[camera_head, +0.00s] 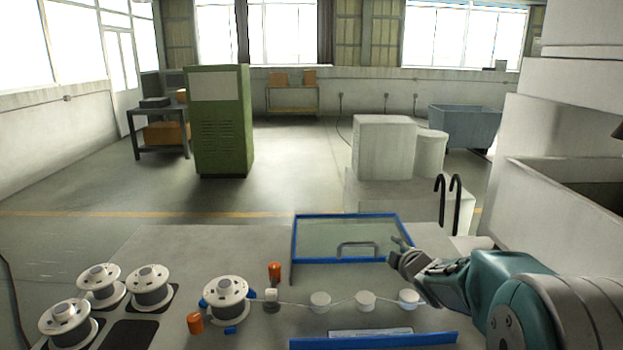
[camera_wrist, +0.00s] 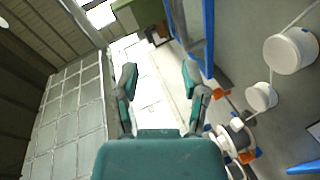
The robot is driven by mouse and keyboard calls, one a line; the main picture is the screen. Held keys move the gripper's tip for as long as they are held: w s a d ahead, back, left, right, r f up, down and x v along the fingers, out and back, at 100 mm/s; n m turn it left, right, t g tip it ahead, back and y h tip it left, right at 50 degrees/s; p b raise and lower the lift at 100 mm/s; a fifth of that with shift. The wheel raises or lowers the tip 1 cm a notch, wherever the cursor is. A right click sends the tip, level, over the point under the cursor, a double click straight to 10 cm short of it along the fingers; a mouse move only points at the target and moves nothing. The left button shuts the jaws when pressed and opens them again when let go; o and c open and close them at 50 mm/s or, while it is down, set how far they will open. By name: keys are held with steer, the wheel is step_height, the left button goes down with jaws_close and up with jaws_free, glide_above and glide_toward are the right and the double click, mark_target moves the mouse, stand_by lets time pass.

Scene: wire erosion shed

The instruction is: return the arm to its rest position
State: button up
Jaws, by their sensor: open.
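My arm reaches in from the lower right in the head view. My gripper (camera_head: 396,250) hangs above the table, in front of the right end of a blue-framed clear panel (camera_head: 330,240) with a handle. In the wrist view my gripper (camera_wrist: 158,82) shows two teal fingers spread apart, with nothing between them. No object touches the fingers as far as I can see.
White wire spools (camera_head: 150,288) stand at the left of the grey table (camera_head: 190,245). One spool (camera_head: 226,298) sits between orange knobs, with wire running over several white rollers (camera_head: 365,300). A blue bar (camera_head: 420,341) lies at the front. A white machine wall (camera_head: 560,130) rises at right.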

steer(key=s+r+m+g+h, duration=0.1)
steer(key=s+r+m+h, duration=0.3)
steer(key=s, duration=0.3)
steer(key=s+a+f+m+g, duration=0.1)
steer(key=s+m, duration=0.3)
steer(key=s, duration=0.6)
steer(key=s+a+f+m+g+y, duration=0.1)
steer(key=s+a+m+g, duration=0.2)
steer(key=s, duration=0.7)
steer(key=s+a+f+m+g+y, duration=0.1)
steer(key=s+m, duration=0.4)
steer(key=s, duration=0.6)
steer(key=a+g, duration=0.1)
steer(key=g, duration=0.1)
steer(key=shift+g, duration=0.4)
